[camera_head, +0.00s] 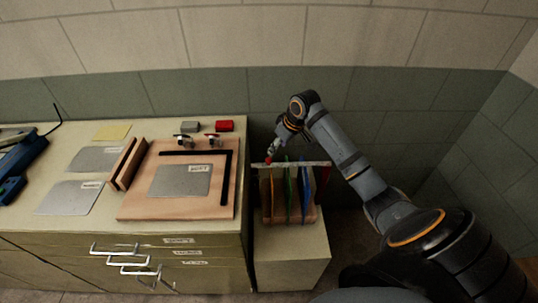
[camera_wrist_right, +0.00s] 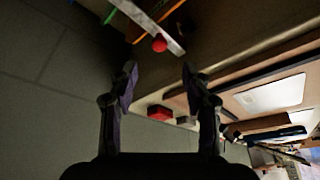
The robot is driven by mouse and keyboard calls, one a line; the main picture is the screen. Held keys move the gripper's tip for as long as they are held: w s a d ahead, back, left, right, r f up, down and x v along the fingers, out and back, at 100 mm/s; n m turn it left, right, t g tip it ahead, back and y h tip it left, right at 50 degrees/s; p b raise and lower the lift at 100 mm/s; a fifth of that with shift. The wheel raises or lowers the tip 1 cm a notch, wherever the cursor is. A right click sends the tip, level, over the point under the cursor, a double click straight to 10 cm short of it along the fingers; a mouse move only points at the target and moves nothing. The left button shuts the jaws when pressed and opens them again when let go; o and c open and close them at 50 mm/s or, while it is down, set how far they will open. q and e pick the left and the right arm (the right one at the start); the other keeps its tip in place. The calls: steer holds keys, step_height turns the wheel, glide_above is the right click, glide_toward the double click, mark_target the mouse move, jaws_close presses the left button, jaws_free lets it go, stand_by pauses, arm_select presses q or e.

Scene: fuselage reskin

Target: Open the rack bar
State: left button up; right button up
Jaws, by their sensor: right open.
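The rack (camera_head: 292,214) stands on a low cabinet and holds several upright coloured panels. The pale rack bar (camera_head: 310,164) lies across the top front of the panels. A red knob (camera_head: 268,161) sits at the bar's left end. My right gripper (camera_head: 273,150) is at that left end, close to the knob. In the right wrist view my right gripper (camera_wrist_right: 159,78) is open and empty. The red knob (camera_wrist_right: 159,42) is just beyond its fingertips, apart from them, on the end of the bar (camera_wrist_right: 165,38). My left gripper is not in view.
A workbench (camera_head: 80,220) is left of the rack. It carries a wooden board (camera_head: 135,207) with a labelled metal sheet (camera_head: 180,181), clamps, and a red block (camera_head: 224,126). Drawer handles (camera_head: 125,250) stick out in front. A tiled wall (camera_head: 400,95) is behind.

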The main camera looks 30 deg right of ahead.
mark_target(269, 159)
steer(key=p+x, duration=0.1)
steer(key=x, duration=0.8)
steer(key=shift+w+f, duration=0.25)
steer(key=shift+w, duration=0.1)
jaws_close()
